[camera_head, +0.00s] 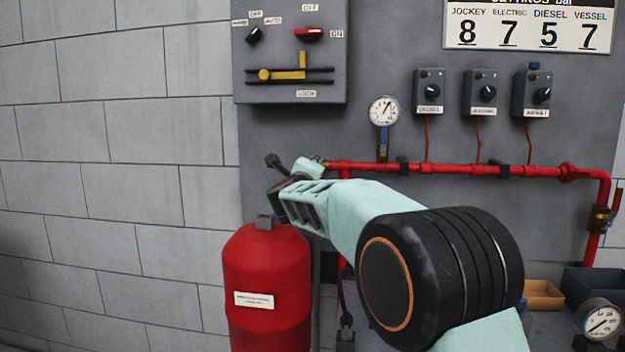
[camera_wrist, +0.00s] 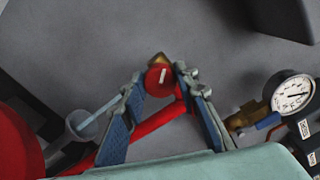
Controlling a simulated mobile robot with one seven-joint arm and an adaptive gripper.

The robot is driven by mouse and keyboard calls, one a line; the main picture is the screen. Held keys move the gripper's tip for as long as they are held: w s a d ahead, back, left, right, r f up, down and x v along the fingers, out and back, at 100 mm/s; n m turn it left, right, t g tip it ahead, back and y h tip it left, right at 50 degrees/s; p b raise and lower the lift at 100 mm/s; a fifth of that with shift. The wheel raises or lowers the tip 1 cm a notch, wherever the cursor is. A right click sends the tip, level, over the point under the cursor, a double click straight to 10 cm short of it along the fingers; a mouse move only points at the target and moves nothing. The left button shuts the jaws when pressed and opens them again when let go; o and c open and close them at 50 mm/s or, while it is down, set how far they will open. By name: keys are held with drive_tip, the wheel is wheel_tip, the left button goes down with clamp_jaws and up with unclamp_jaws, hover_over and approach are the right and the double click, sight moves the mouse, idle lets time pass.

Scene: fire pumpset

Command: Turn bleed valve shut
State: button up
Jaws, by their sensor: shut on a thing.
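The bleed valve has a small round red knob (camera_wrist: 159,82) with a white mark line, set on a brass body (camera_wrist: 161,60) at the end of the red pipe (camera_wrist: 140,132). My gripper (camera_wrist: 159,76) has one blue-padded finger on each side of the knob and is shut on it. The white line stands nearly upright in the wrist view, tilted slightly. In the head view my wrist and gripper (camera_head: 300,195) reach the left end of the red pipe (camera_head: 450,169) and hide the knob there.
A red vessel (camera_head: 265,275) stands below my gripper. A pressure gauge (camera_head: 383,110) with a blue handle (camera_head: 383,140) is just right of it, also close in the wrist view (camera_wrist: 293,93). A grey switch panel (camera_head: 290,65) hangs above. Several small control boxes (camera_head: 429,91) sit right.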

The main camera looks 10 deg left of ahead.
drive_tip(key=shift+m+b, duration=2.2)
drive_tip(key=shift+m, duration=1.6)
drive_tip(key=o, duration=1.1)
drive_tip(key=shift+s, duration=0.1)
drive_tip(key=s, duration=1.2)
drive_tip(key=shift+a, duration=0.15)
drive_tip(key=shift+w, duration=0.1)
